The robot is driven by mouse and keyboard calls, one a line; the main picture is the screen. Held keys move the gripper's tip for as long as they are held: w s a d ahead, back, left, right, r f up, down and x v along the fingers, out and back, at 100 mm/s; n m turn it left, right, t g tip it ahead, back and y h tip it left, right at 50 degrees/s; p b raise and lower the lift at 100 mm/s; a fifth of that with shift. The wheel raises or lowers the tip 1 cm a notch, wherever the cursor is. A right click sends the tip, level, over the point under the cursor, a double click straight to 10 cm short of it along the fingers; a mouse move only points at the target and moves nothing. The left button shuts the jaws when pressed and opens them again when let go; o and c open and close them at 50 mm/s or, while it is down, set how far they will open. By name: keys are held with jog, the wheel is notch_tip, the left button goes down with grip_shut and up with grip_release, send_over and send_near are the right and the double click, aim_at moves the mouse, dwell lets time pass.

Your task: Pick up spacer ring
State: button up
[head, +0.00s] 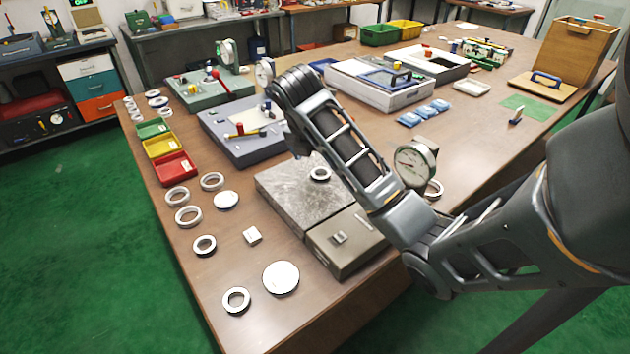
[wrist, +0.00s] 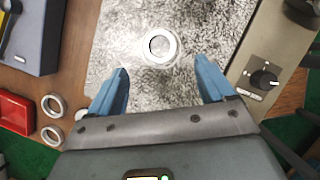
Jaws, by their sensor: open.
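A small pale metal ring, which fits the spacer ring, lies flat on a speckled grey surface plate (head: 283,192). In the head view the ring (head: 320,179) is near the plate's back right, beside my arm. In the wrist view the ring (wrist: 171,52) is at top centre, ahead of and between my gripper's (wrist: 161,68) two blue fingers. The fingers are wide apart, with nothing between them. In the head view my forearm hides most of the gripper. I cannot tell the exact height above the plate.
Several other rings (head: 236,300) and discs (head: 281,277) lie on the brown bench at front left. A grey box with a knob (wrist: 263,79) adjoins the plate. A dial gauge (head: 415,163) stands right of my arm. Red, yellow and green trays (head: 176,168) line the left edge.

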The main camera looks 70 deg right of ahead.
aim_at(320, 173)
jog(key=shift+b+x, duration=1.15)
jog(key=shift+x, duration=0.2)
jog(key=shift+b+x, duration=0.5)
jog(key=shift+x, duration=1.6)
jog(key=c, duration=1.3)
jog(key=shift+r, duration=0.15)
